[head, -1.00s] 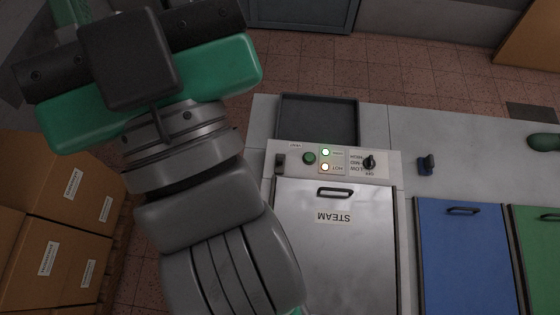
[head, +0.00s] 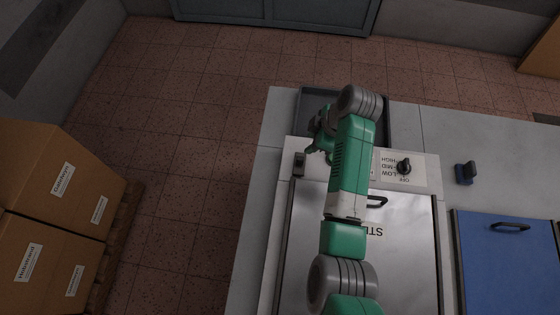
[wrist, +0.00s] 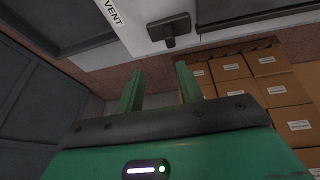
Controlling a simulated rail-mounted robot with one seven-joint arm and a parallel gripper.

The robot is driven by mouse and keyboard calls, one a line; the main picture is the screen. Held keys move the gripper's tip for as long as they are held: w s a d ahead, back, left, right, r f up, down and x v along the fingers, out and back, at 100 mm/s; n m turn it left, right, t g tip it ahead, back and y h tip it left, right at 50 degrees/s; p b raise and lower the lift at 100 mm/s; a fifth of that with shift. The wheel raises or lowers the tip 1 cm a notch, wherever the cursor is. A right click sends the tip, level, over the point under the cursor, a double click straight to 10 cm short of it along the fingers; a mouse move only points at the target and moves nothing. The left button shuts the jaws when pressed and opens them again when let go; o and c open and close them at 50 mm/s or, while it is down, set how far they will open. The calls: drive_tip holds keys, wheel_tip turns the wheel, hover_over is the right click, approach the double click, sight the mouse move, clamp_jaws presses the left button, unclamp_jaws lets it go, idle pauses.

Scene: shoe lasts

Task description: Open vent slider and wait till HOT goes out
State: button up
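The vent slider (head: 299,160) is a small dark knob at the left end of the steam unit's control panel. In the wrist view the slider (wrist: 170,30) shows as a dark T-shaped handle beside the VENT label (wrist: 110,14). My gripper (wrist: 160,82) is open and empty, its two green fingers apart and not touching the slider. In the head view my gripper (head: 318,140) is over the panel's back left part, close to the slider. The HOT lamp is hidden behind my arm.
The steam unit's metal lid (head: 405,255) is closed. A dark tray (head: 312,103) lies behind the panel. A selector knob (head: 404,166) and a blue clip-like object (head: 466,172) are to the right. Cardboard boxes (head: 45,200) stand at left, beyond open floor.

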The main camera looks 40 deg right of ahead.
sight(301, 158)
drive_tip(key=shift+n+g+y, duration=0.3)
drive_tip(key=shift+y, duration=0.1)
drive_tip(key=x, duration=0.3)
drive_tip(key=s+x, duration=0.1)
drive_tip(key=x, duration=0.5)
drive_tip(key=shift+s+a+f+b, duration=0.2)
drive_tip(key=shift+f+b, duration=0.2)
drive_tip(key=shift+f, duration=0.2)
clamp_jaws()
